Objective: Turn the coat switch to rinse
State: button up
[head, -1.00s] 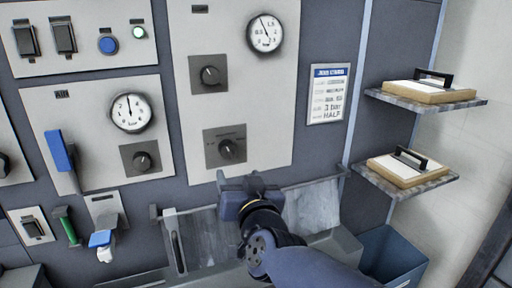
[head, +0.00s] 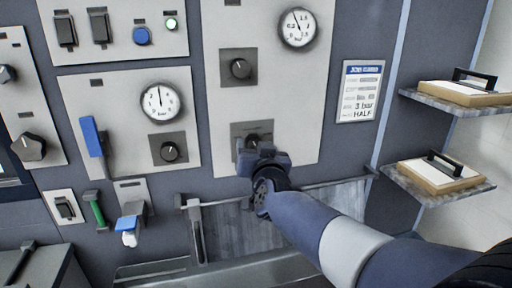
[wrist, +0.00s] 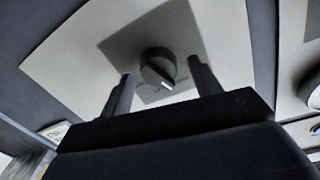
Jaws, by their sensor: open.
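A dark rotary knob on a grey square plate (head: 237,131) sits low on the middle light panel; its lettering is too small to read, so I cannot confirm it is the coat switch. My gripper (head: 252,153) is right in front of it and covers its lower part. In the wrist view the round knob (wrist: 158,66) with a pale mark shows between the two spread fingers of my gripper (wrist: 161,76). The gripper is open, with a finger on each side of the knob and no visible grip on it.
A similar knob (head: 240,68) and a gauge (head: 298,27) are above. A left panel has another gauge (head: 160,102), a knob (head: 169,152) and a blue lever (head: 92,136). A notice (head: 360,91) reads "3 bar" and "HALF". A metal trough (head: 225,231) lies below; shelves (head: 440,183) are at right.

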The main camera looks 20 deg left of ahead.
jog(key=shift+w, duration=0.1)
jog(key=shift+c, duration=0.2)
jog(key=c, duration=0.9)
jog(key=shift+c, duration=0.3)
jog(key=shift+w+d+m+g+b, duration=0.2)
jog(key=shift+m+b, duration=1.3)
jog(key=shift+m, duration=2.8)
jog(key=shift+s+a+m+g+b, duration=0.1)
jog(key=shift+m+g+b, duration=0.2)
jog(key=shift+m+b, duration=2.6)
jog(key=shift+o, duration=0.2)
jog(key=m+p, duration=0.2)
jog(key=m, duration=0.1)
jog(key=shift+y+p, duration=0.4)
jog(key=shift+c, duration=0.2)
